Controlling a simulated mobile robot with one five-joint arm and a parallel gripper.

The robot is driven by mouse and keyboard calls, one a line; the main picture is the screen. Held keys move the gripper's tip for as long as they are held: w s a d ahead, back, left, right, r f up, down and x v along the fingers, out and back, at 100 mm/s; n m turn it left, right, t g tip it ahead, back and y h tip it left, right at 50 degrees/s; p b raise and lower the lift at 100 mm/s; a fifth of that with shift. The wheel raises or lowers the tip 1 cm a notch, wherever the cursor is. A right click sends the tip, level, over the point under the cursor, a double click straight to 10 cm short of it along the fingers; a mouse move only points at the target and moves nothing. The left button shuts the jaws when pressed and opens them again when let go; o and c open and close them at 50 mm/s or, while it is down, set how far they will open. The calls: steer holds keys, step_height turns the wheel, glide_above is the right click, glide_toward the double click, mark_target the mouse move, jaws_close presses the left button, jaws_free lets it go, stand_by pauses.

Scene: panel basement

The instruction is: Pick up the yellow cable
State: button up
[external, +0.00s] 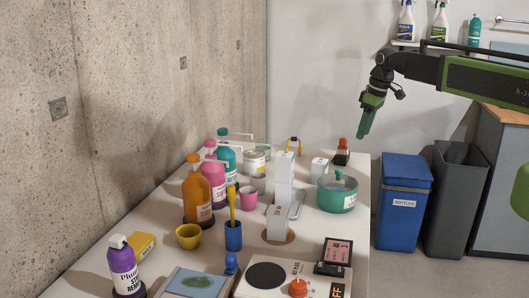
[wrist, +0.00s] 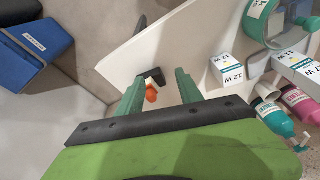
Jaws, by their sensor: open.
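An orange-topped item (external: 342,150) stands at the far right corner; it shows beyond my fingers in the wrist view (wrist: 152,92). White boxes (external: 284,168), a green pot (external: 337,196) and pump bottles (external: 205,188) crowd the table. Bins (external: 404,202) stand to the right.

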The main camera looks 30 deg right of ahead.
steer(key=shift+w+a+r+n+t+y+p, duration=0.35)
steer(key=shift+w+a+r+n+p, duration=0.85)
steer(key=shift+w, duration=2.95)
steer(key=shift+w+a+r+n+t+y+p, duration=0.1)
steer(key=shift+w+a+r+t+y+p, duration=0.4)
steer(key=shift+w+a+r, duration=2.5)
steer(key=d+b+x, duration=0.1)
steer(key=b+x, duration=0.2)
steer(key=x, duration=0.2)
steer(key=d+b+x, duration=0.1)
steer(key=b+x, duration=0.3)
steer(key=w+d+b+x, duration=0.1)
steer(key=b+x, duration=0.2)
steer(key=x, duration=0.2)
steer(key=shift+w+f+b, duration=0.1)
steer(key=shift+f+b, duration=0.25)
steer(key=shift+f, duration=0.2)
steer(key=shift+w+a+f, duration=0.1)
steer(key=shift+w+f, duration=0.05)
steer(key=b+x, duration=0.5)
steer(key=shift+f, duration=0.25)
steer(key=shift+r, duration=0.2)
jaws_close()
